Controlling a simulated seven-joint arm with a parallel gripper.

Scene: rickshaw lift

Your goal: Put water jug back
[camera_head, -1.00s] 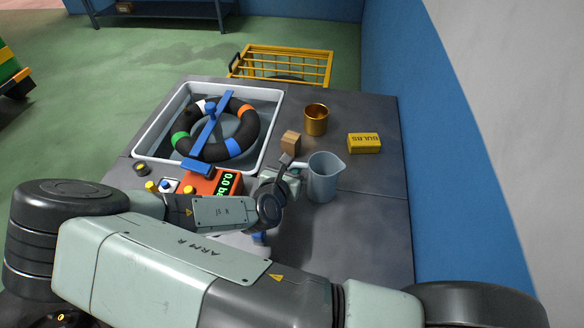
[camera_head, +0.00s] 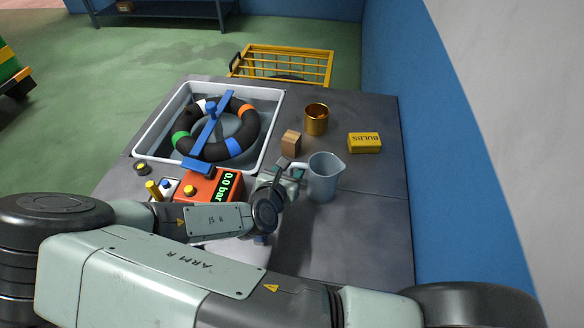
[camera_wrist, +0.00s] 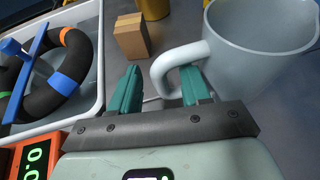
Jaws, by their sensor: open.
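The water jug (camera_head: 324,178) is grey-blue and stands upright on the dark table, with its handle on the left, towards my gripper. In the wrist view the jug (camera_wrist: 262,50) fills the upper right and its pale handle (camera_wrist: 163,72) curves down between my fingers. My gripper (camera_head: 289,169) is at the handle. In the wrist view my gripper (camera_wrist: 160,88) has its green fingers apart, one on the left of the handle and the other at the handle's opening. Whether either finger touches the handle, I cannot tell.
A wooden block (camera_head: 291,142), a gold cup (camera_head: 316,119) and a yellow bulbs box (camera_head: 364,143) stand behind the jug. A white-rimmed tub (camera_head: 272,133) holding a black ring is at left, with a red gauge box (camera_head: 212,185) in front. The table's right side is clear.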

